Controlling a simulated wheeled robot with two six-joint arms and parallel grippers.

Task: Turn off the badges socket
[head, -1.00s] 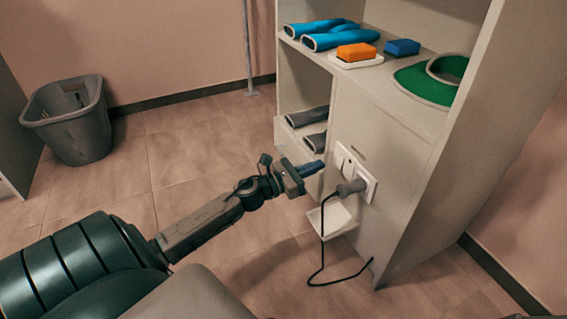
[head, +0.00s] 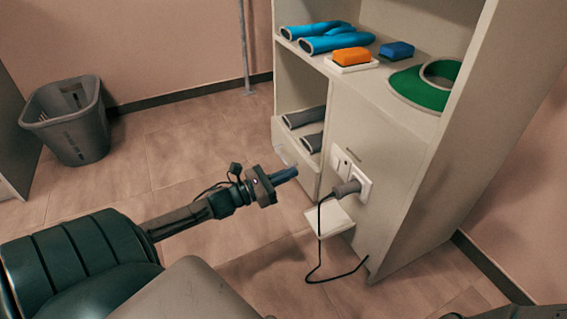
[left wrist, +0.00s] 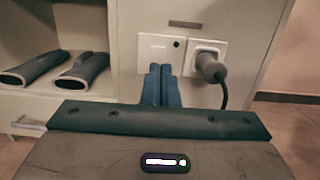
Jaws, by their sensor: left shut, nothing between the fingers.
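The white socket panel (head: 364,188) is on the side of the cabinet, with a grey plug (head: 346,190) in its right part. A white switch plate (head: 340,160) with a small dark dot is beside the socket; the plate (left wrist: 153,47) and the socket (left wrist: 193,51) also show in the left wrist view. My left gripper (head: 290,173) is shut and empty, apart from the panel and to its left in the head view. In the left wrist view its blue fingertips (left wrist: 160,72) overlap the plate's lower edge. No label is readable. My right gripper is not in view.
A grey bin (head: 70,125) stands at the left; the floor between is clear.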

